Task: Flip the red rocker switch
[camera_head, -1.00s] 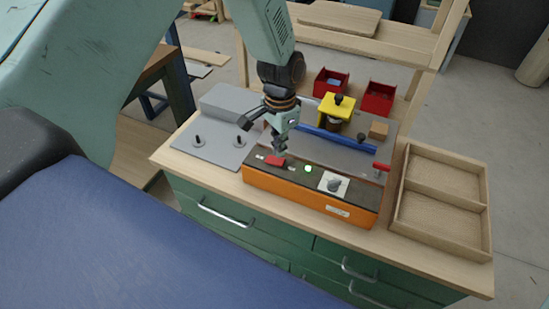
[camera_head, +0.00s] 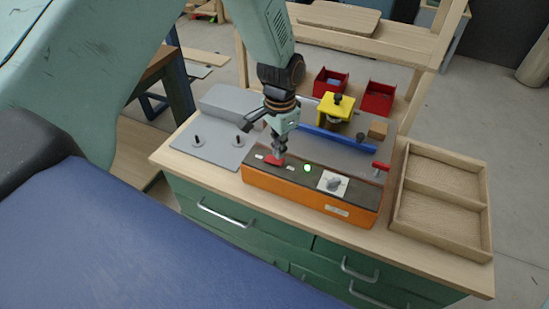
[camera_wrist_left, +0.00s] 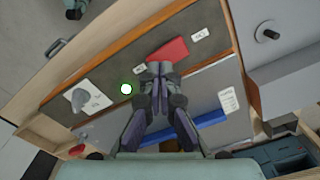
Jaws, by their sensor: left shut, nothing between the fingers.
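The red rocker switch (camera_head: 272,161) is set in the dark top face of the orange control box (camera_head: 300,195), between two small white labels. In the left wrist view the red switch (camera_wrist_left: 171,52) lies just beyond the fingertips. My left gripper (camera_head: 279,153) is shut and empty, pointing down at the switch, with its tips at or very near it. I cannot tell whether they touch. In the left wrist view the shut fingers (camera_wrist_left: 158,70) partly cover the switch's near edge. My right gripper is not in view.
A lit green lamp (camera_head: 307,168) and a grey knob on a white plate (camera_head: 333,184) sit right of the switch. A blue bar (camera_head: 335,139) and yellow clamp (camera_head: 337,106) stand behind. A wooden tray (camera_head: 440,240) lies at right.

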